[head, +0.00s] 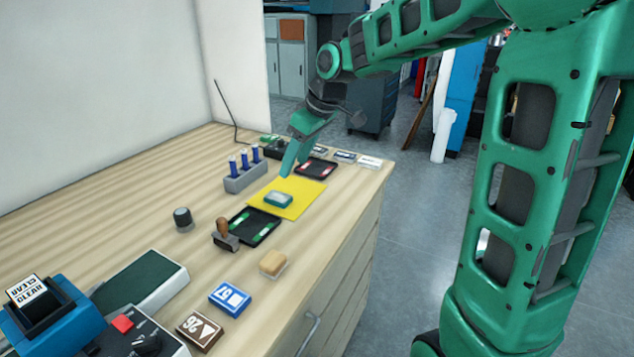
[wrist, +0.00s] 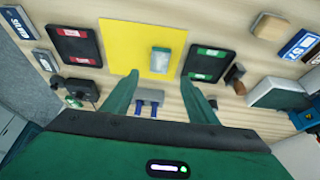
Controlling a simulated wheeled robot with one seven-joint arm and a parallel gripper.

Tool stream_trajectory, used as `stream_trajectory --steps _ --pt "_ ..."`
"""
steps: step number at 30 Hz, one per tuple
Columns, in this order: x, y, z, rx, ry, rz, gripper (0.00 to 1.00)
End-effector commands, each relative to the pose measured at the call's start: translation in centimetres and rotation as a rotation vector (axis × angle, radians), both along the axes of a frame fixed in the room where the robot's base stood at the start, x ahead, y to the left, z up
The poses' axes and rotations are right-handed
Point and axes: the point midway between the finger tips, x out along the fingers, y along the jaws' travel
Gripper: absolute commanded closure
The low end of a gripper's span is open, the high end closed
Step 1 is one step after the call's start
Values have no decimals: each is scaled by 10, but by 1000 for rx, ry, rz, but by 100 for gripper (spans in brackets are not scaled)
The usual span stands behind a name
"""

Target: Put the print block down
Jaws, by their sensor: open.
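A small block with a pale top and teal edge, which looks like the print block (head: 278,199), lies flat on a yellow sheet (head: 299,188). It also shows in the wrist view (wrist: 160,61), near the sheet's right edge. My gripper (head: 285,170) is open above the far side of the sheet. In the wrist view my gripper (wrist: 160,79) has its two fingers spread, with nothing between them; the block lies just beyond the fingertips, apart from them.
A black pad with green labels (head: 267,229) and one with red labels (head: 315,166) flank the sheet. A grey holder with blue tubes (head: 245,177), a wooden-handled stamp (head: 224,235) and a tan block (head: 273,263) stand nearby. The wooden counter is bare towards the left wall.

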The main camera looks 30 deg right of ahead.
Motion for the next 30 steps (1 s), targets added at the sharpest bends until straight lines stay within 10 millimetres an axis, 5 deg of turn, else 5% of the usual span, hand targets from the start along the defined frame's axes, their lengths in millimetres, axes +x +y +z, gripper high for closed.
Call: stream_trajectory --steps 5,9,11,15,21,25,30 --pt "-2 -2 1 -1 3 -7 47" --pt "-29 -26 -3 -19 43 -110 47" --pt "-55 -46 -7 -29 80 -204 47" --pt "-140 -98 -22 -48 190 -500 47" --pt "-267 -141 -51 -37 345 -900 47" --pt "-321 -149 -67 -23 413 -1067 47" --pt "-351 -147 -76 -14 454 -1159 47"
